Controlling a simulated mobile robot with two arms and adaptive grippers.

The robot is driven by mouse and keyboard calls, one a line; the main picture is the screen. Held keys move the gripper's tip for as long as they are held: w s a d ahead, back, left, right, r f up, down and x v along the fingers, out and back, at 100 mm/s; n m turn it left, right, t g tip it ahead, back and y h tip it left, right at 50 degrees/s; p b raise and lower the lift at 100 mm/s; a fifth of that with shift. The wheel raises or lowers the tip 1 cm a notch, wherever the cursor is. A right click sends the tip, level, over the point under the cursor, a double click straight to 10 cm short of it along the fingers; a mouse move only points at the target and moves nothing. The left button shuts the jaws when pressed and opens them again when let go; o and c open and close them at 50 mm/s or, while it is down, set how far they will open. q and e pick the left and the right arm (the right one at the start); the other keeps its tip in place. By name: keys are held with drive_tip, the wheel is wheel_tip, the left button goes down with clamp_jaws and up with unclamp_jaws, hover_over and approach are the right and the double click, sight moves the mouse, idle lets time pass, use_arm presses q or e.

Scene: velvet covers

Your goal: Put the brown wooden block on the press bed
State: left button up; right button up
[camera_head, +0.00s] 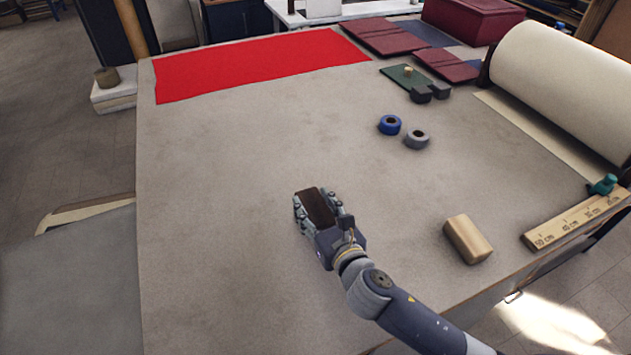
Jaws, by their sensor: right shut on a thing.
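The dark brown wooden block (316,204) is held between the fingers of my right gripper (321,213), over the middle of the grey table. The gripper is shut on it, and the fingers and palm hide its sides and near end. I cannot tell whether the block touches the table or hangs just above it. A green board (405,78) with a small wooden knob and dark blocks at its near edge lies at the back right; it may be the press bed, but I cannot be sure. My left gripper is not in view.
A light wooden block (467,238) sits right of my right gripper. A blue ring (390,125) and a grey ring (417,140) lie farther back. Red cloth (260,65), burgundy covers (385,37), a fabric roll (560,90) and a ruler (570,219) line the edges. The table's left side is clear.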

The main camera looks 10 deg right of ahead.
sight(313, 188)
drive_tip(key=w, duration=0.3)
drive_tip(key=w+d, duration=0.1)
drive_tip(key=shift+w+f+p, duration=0.1)
drive_tip(key=shift+w+p, duration=0.2)
drive_tip(key=shift+w, duration=0.1)
drive_tip(key=w, duration=0.4)
drive_tip(key=shift+w+d+f, duration=0.3)
drive_tip(key=shift+d+f, duration=0.05)
wheel_tip(313, 188, down, 3)
drive_tip(key=shift+f, duration=0.25)
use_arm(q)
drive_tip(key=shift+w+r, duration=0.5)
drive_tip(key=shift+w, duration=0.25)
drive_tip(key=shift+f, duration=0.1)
use_arm(e)
drive_tip(key=shift+f, duration=0.15)
drive_tip(key=o, duration=1.1)
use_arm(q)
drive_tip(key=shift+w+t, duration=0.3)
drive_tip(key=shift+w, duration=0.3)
